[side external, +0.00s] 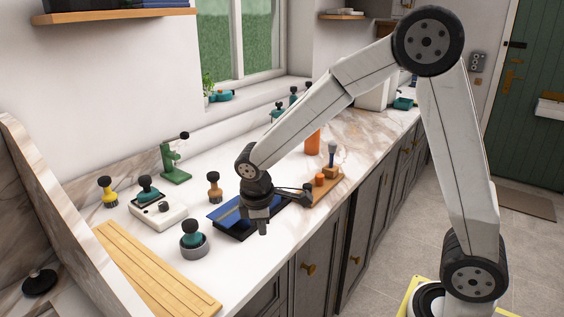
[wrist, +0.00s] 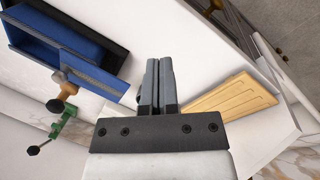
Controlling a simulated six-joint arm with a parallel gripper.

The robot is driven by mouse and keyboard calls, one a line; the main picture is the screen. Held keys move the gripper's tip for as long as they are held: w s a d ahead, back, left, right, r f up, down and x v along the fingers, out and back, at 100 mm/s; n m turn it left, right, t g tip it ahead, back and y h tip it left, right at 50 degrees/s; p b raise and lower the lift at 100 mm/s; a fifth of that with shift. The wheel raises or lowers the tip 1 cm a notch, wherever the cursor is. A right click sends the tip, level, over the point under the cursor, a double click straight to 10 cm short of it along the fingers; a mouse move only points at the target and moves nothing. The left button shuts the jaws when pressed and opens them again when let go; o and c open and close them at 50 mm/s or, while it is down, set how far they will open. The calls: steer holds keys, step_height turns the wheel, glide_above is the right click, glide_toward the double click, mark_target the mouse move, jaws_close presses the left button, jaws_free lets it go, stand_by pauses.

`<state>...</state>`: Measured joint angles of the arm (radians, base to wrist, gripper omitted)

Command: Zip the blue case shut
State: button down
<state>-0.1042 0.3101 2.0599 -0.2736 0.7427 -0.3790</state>
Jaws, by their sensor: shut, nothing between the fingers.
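The blue case (side external: 226,212) lies on the marble counter near its front edge, partly hidden behind my gripper. In the wrist view the blue case (wrist: 62,38) fills the upper left, with a dark part along its far side. A thin greyish strip runs along its near edge; I cannot make out a zip pull. My gripper (side external: 263,228) points down by the case in the side view. In the wrist view my gripper (wrist: 158,62) is shut and empty, to the right of the case and apart from it in the picture.
A ribbed wooden board (side external: 155,268) lies at the front left. A grey round pot with a teal-topped tool (side external: 194,246), a white box (side external: 157,217), a brown-handled tool (side external: 214,187) and a green stand (side external: 175,160) surround the case. A wooden tray (side external: 328,187) sits to the right.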

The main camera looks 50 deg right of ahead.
steer(key=w+a+r+n+h, duration=0.1)
steer(key=w+r+n+h, duration=0.1)
steer(key=w+n, duration=0.3)
steer(key=w+a+r+n+h, duration=0.2)
steer(key=w+n+h, duration=0.3)
steer(key=w, duration=0.6)
steer(key=shift+g, duration=0.4)
steer(key=shift+d+f, duration=0.1)
glide_toward(237, 208)
steer(key=x, duration=0.4)
steer(key=shift+d+f, duration=0.1)
steer(key=shift+f, duration=0.15)
steer(key=shift+d+r, duration=0.1)
steer(key=shift+d, duration=1.85)
steer(key=d, duration=1.1)
steer(key=shift+d, duration=0.2)
